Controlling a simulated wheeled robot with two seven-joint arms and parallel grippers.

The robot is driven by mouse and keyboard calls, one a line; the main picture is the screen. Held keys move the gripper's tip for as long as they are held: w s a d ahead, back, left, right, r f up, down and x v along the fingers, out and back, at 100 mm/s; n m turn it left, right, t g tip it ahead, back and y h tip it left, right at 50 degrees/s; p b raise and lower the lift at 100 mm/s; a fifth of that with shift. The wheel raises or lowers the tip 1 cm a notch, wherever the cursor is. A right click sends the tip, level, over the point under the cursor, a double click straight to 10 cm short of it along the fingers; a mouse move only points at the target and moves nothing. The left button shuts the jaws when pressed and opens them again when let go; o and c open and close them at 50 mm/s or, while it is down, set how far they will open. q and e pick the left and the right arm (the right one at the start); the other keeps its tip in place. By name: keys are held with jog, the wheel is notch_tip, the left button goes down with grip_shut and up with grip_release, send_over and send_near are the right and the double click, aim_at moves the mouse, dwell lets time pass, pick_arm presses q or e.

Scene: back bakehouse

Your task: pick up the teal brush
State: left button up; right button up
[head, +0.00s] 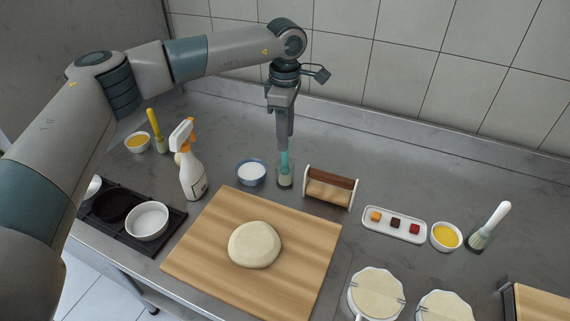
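The teal brush (285,161) stands upright in a small clear glass (286,181) on the grey worktop, behind the wooden board. Its teal handle shows below my fingers, and its bristles are down inside the glass. My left gripper (284,144) points straight down over the brush, with its fingertips at the top of the handle and hiding that top. The fingers overlap in this view, so I cannot tell whether they are closed on the handle. My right gripper is not in view.
A bowl of white powder (251,173) stands close left of the glass, with a spray bottle (190,166) farther left. A wooden rack (329,188) is close right. Dough (254,245) lies on the board (200,255). Worktop behind the glass is clear.

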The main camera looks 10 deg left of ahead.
aim_at(285, 166)
pick_arm(q)
jog(key=f+p, duration=0.2)
jog(key=f, duration=0.1)
jog(key=shift+w+a+f, duration=0.1)
jog(key=shift+w+f, duration=0.05)
jog(key=shift+w, duration=0.05)
jog(key=shift+f+p, duration=0.4)
jog(key=shift+f, duration=0.3)
grip_shut()
